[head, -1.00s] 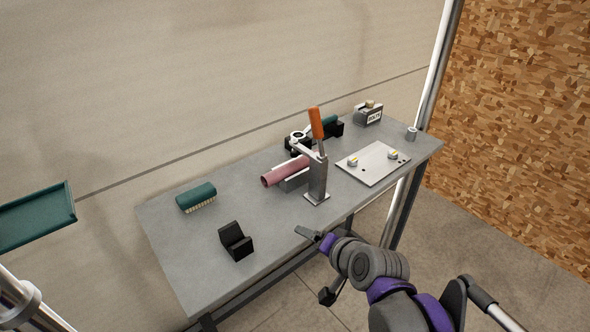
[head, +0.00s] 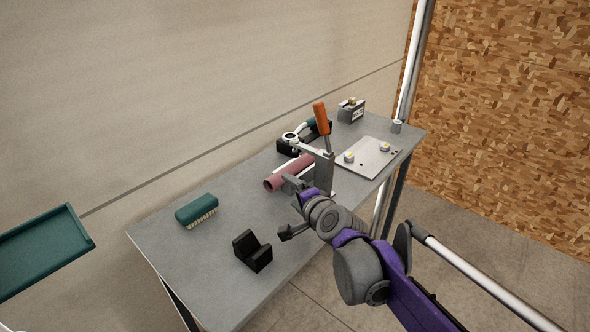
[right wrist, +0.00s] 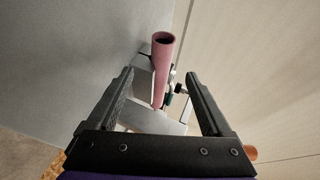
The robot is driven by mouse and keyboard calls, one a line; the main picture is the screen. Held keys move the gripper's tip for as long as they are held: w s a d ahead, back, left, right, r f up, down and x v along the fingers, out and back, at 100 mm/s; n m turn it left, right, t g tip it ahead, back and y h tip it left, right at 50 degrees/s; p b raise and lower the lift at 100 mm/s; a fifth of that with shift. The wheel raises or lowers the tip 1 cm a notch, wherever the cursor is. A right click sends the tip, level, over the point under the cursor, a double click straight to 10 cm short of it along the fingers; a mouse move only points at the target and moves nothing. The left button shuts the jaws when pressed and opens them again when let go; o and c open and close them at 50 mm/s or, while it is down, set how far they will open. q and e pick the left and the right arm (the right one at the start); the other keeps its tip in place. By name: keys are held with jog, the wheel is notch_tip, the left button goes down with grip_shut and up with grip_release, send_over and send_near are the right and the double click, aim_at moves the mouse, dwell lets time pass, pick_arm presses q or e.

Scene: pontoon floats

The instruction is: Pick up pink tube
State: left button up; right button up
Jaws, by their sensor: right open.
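The pink tube (head: 284,174) lies in a grey holder beside an upright metal clamp (head: 324,172) with an orange handle (head: 321,118). My right gripper (head: 284,207) is open and empty at the table's front side, near the tube's open end. In the right wrist view, the tube (right wrist: 162,62) shows beyond and between the two spread fingers (right wrist: 160,73), its open end toward the top. I cannot tell whether any finger touches the holder. The gripper partly covers the holder in the head view. My left gripper is not in view.
On the grey table (head: 180,250) lie a green brush (head: 197,211) and a black V-shaped block (head: 252,251). A metal plate with knobs (head: 368,158) and a small labelled box (head: 351,111) stand to the right. A green tray (head: 45,250) is at the left.

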aim_at(280, 182)
jog(key=x, duration=0.3)
jog(key=shift+w+f, duration=0.1)
jog(key=shift+w, duration=0.2)
jog(key=shift+r+x, duration=0.2)
jog(key=shift+x, duration=2.55)
jog(key=shift+a, duration=0.1)
grip_shut()
